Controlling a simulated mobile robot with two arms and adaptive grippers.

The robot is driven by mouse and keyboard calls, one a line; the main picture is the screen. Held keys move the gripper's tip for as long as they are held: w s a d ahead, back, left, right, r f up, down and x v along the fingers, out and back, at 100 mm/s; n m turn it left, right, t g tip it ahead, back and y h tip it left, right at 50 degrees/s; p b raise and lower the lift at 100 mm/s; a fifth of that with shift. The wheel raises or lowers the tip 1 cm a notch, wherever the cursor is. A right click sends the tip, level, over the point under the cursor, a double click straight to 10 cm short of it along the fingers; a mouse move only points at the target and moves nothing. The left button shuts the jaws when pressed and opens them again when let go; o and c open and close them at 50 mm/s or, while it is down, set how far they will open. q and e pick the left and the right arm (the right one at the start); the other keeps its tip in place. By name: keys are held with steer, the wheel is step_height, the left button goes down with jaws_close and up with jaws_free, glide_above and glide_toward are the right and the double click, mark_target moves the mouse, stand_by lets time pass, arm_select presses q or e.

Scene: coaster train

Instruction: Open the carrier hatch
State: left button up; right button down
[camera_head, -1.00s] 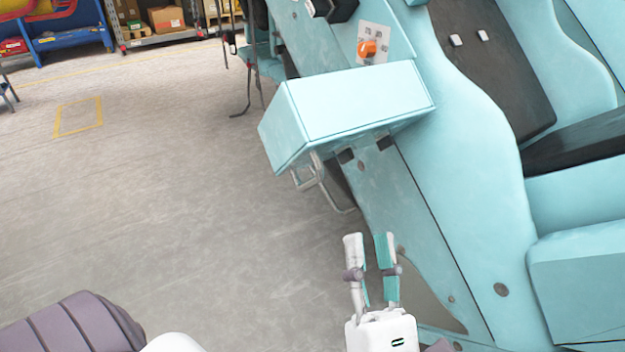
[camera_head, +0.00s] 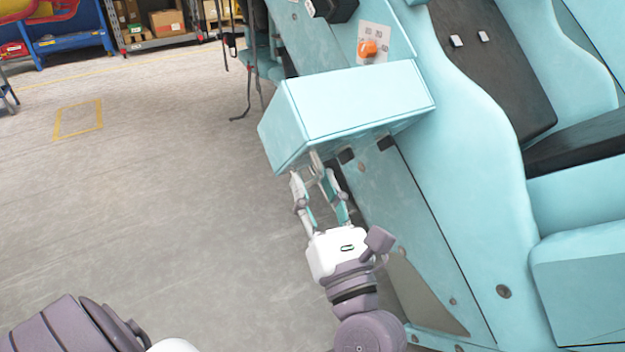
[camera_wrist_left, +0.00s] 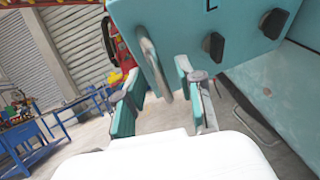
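The carrier is a large light-blue body (camera_head: 450,130) on the right of the head view. A light-blue box-shaped hatch (camera_head: 352,102) juts out from its side. A grey loop handle (camera_head: 316,162) hangs under the hatch, and it shows in the left wrist view (camera_wrist_left: 152,62) beside two black latch blocks. My left gripper (camera_head: 313,178) is just below the hatch at the handle. In the left wrist view the left gripper's fingers (camera_wrist_left: 158,78) are apart, with the handle's bar between them; contact cannot be told. My right gripper is not in view.
An orange knob (camera_head: 368,48) sits on a panel above the hatch. A dark seat back (camera_head: 490,70) is at upper right. Shelving with boxes (camera_head: 165,20) and a blue bench (camera_head: 70,40) stand far back. The floor to the left is clear.

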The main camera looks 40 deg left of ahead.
arm_select(q)
steer(key=shift+w+a+r, duration=0.3)
steer(key=shift+w+a, duration=0.1)
steer(key=shift+a, duration=0.15)
jaws_close()
